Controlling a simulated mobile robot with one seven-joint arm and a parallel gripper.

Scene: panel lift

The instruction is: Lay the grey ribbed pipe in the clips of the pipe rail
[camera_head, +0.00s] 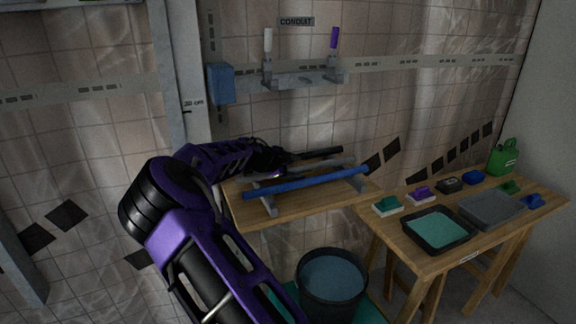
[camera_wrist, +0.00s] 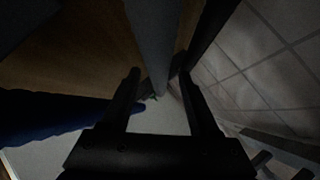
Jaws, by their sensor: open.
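The grey pipe (camera_head: 322,170) lies across the wooden shelf, between a blue pipe and a black one; its ribs are too dim to make out. My gripper (camera_wrist: 158,82) is open, with its fingers on either side of the grey pipe (camera_wrist: 153,40) in the wrist view. I cannot tell whether they touch it. In the head view my arm reaches over the shelf's left end, and the wrist hides that end of the pipe. The pipe rail (camera_head: 302,79) is on the wall above, under a CONDUIT sign, with a clip at each end, one with a white handle and one with a purple handle.
The blue pipe (camera_head: 308,184) lies in front on grey holders, and the black pipe (camera_head: 318,153) behind. A blue box (camera_head: 221,83) hangs left of the rail. A dark bucket (camera_head: 331,302) stands below the shelf (camera_head: 240,214). A table with trays (camera_head: 408,232) is at right.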

